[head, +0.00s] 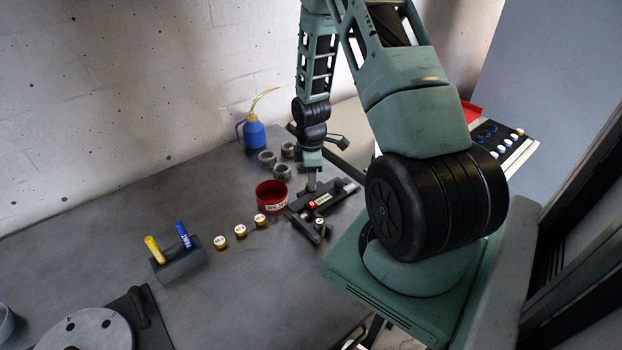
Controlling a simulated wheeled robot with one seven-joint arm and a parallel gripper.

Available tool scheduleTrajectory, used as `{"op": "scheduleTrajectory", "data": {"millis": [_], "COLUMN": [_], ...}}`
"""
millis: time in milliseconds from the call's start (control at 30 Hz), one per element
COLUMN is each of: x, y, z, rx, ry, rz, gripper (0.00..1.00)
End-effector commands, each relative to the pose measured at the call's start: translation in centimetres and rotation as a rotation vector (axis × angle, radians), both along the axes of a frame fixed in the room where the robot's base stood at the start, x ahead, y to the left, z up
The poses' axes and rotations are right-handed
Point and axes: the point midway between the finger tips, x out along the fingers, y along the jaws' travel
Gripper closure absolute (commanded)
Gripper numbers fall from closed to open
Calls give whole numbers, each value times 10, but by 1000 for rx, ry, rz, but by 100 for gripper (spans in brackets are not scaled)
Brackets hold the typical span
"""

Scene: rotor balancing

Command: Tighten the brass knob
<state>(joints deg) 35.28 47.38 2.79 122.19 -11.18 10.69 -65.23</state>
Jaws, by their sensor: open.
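My gripper (312,183) points down over a dark fixture (345,189) at the back right of the bench. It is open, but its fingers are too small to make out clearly. Whether it touches anything there I cannot tell. A small pale-topped knob (320,223) stands at the front end of the fixture, a little in front of my gripper. Whether it is brass is too small to tell. Three brass-coloured pieces with white tops, the nearest to the fixture (260,220), stand in a row to the left.
A red cup (271,196) stands close left of my gripper, with several grey rings (267,159) and a blue oil can (253,133) behind. A block (181,262) holds yellow and blue tools. A pale disc (98,331) lies front left.

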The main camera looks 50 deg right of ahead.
Motion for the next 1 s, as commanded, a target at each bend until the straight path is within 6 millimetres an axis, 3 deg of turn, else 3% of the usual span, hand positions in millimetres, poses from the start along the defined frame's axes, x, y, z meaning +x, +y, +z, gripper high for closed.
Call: {"op": "scheduleTrajectory", "data": {"millis": [200,533,700,1000], "x": [0,0,0,0], "y": [0,0,0,0], "z": [-17,-20,-20,-20], "rx": [0,-1,-1,-1], "ry": [0,-1,-1,-1], "rz": [-1,-1,-1,-23], "gripper": [51,51,96,96]}}
